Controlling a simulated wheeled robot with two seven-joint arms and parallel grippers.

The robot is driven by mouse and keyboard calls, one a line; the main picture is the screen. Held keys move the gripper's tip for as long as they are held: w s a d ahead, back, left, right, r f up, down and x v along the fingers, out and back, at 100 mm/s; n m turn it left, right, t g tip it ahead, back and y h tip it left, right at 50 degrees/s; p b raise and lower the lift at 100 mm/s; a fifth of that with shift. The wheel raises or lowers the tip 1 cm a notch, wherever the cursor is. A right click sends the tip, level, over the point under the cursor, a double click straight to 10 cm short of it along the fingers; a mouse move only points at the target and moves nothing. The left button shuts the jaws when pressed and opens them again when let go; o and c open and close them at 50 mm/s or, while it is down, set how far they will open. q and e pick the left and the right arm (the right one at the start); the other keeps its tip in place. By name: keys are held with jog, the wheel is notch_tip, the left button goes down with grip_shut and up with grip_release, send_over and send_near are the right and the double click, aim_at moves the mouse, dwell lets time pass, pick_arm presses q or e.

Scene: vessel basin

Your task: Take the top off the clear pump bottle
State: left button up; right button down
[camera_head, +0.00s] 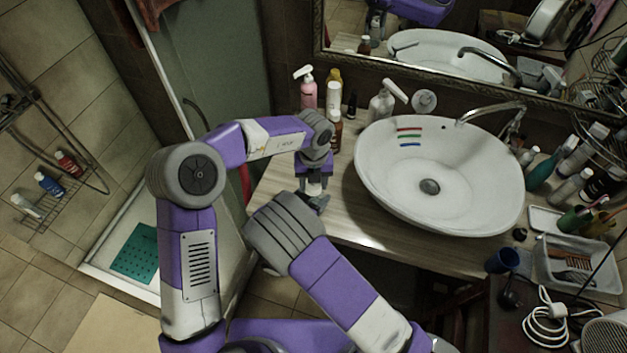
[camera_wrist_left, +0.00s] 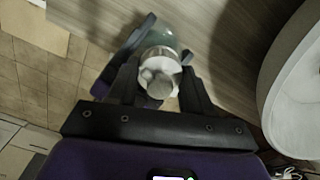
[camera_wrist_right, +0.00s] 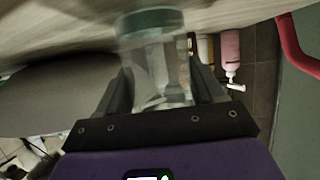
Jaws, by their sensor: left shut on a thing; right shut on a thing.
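The clear pump bottle (camera_wrist_right: 152,52), with a greenish base, is between my two grippers near the counter's front left edge. In the head view it is mostly hidden by my arms. My left gripper (camera_head: 314,183) points down from above and is shut on the bottle's pale top (camera_wrist_left: 159,78). My right gripper (camera_wrist_right: 160,75) comes from the front and is shut on the clear body. I cannot tell whether the top is apart from the body, or whether the base touches the counter.
A white basin (camera_head: 385,190) stands right of the bottle. Pink (camera_head: 309,94) and other bottles, plus a translucent white-pump bottle (camera_head: 381,106), stand at the back. The right side is crowded with toiletries and a basket (camera_head: 590,284). Bare counter (camera_head: 345,225) lies beside the basin.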

pick_arm(q)
jog(key=shift+d+r+n, duration=0.1)
jog(key=shift+n, duration=0.9)
jog(key=o, duration=1.2)
jog(key=shift+c, duration=0.2)
